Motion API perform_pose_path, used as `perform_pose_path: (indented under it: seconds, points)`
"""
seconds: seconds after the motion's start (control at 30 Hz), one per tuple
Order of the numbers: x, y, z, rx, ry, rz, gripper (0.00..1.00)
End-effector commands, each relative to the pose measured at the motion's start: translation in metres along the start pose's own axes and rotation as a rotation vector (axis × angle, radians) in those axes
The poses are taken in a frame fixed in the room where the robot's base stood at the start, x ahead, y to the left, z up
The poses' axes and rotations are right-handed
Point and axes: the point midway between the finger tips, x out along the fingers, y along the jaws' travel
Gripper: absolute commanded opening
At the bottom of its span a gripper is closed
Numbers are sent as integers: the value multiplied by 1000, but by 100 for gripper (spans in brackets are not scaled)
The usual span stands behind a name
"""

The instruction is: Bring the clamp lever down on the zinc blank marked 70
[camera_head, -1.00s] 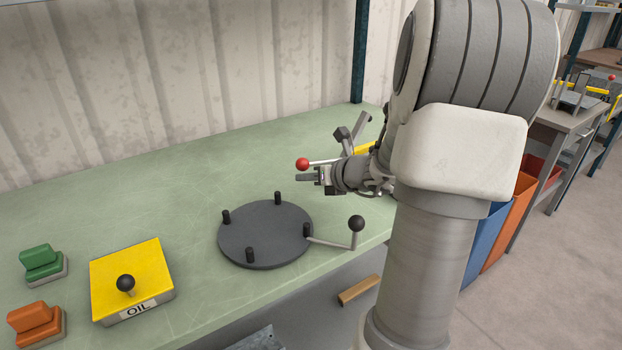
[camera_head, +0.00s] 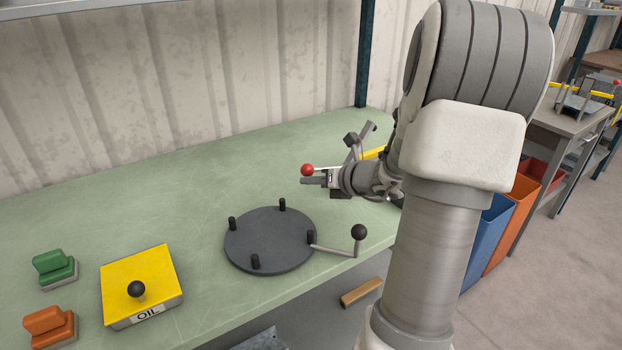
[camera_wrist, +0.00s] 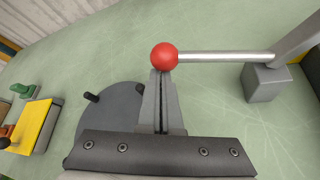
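The clamp lever is a pale metal rod (camera_wrist: 225,56) with a red ball knob (camera_head: 307,170). It runs right to a grey block (camera_wrist: 265,82) and looks raised, roughly level. My gripper (camera_head: 313,182) has its fingers together. In the wrist view the red knob (camera_wrist: 164,56) covers the fingertips (camera_wrist: 162,78); in the head view it shows just above them. I cannot tell whether they touch. The zinc blank and its mark 70 are not visible; my arm hides much of the clamp area.
A dark round plate (camera_head: 270,240) with several pegs and a black-knobbed crank (camera_head: 358,232) lies on the green bench. A yellow OIL box (camera_head: 140,280), a green block (camera_head: 52,265) and an orange block (camera_head: 48,325) are at left. The bench behind the plate is clear.

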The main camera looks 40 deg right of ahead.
Motion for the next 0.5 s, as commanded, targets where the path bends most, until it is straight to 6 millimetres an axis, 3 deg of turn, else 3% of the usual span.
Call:
perform_pose_path:
  seconds: [0.5]
  points:
    - [-22,8,39,234,-2,136,0]
